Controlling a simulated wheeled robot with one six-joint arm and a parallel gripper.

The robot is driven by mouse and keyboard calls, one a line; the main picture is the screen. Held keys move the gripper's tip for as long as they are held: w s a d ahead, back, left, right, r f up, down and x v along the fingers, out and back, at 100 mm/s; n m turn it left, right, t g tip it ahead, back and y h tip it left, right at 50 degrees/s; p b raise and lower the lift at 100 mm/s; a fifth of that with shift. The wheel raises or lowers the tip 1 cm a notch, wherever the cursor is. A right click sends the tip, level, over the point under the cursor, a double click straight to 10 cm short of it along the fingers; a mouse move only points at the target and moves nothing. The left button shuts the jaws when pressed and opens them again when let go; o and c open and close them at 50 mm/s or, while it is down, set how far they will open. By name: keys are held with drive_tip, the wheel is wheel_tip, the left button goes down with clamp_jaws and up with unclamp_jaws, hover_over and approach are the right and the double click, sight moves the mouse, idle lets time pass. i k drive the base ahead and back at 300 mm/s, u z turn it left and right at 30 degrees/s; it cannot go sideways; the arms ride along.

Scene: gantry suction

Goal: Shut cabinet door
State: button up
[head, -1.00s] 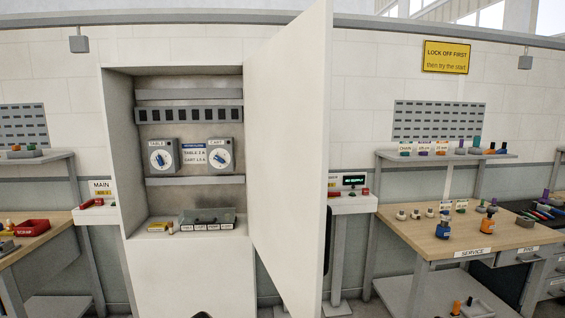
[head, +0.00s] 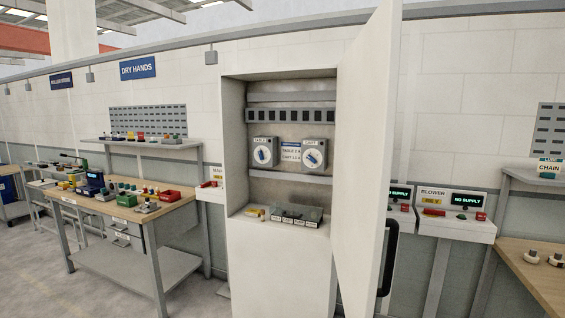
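The white cabinet (head: 282,268) stands in the middle of the head view. Its door (head: 362,165) is hinged on the right side and stands wide open, swung out toward me. A black handle (head: 388,257) shows on the door's outer face near its free edge. Inside the cabinet are two rotary switches, the left one (head: 263,151) and the right one (head: 314,154), and a tray of labelled pieces (head: 295,215) on the lower ledge. My gripper is not in view.
A wooden workbench (head: 128,213) with a red bin (head: 176,195) stands at left. Blower panel (head: 455,214) and another bench (head: 540,275) are at right, behind the door. Open floor (head: 50,285) shows at lower left.

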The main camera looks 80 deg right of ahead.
sight(367, 87)
drive_tip(key=u, duration=0.85)
drive_tip(key=k, duration=1.75)
drive_tip(key=z, duration=3.8)
drive_tip(key=k, duration=0.9)
drive_tip(key=u, duration=1.25)
drive_tip(key=i, duration=0.5)
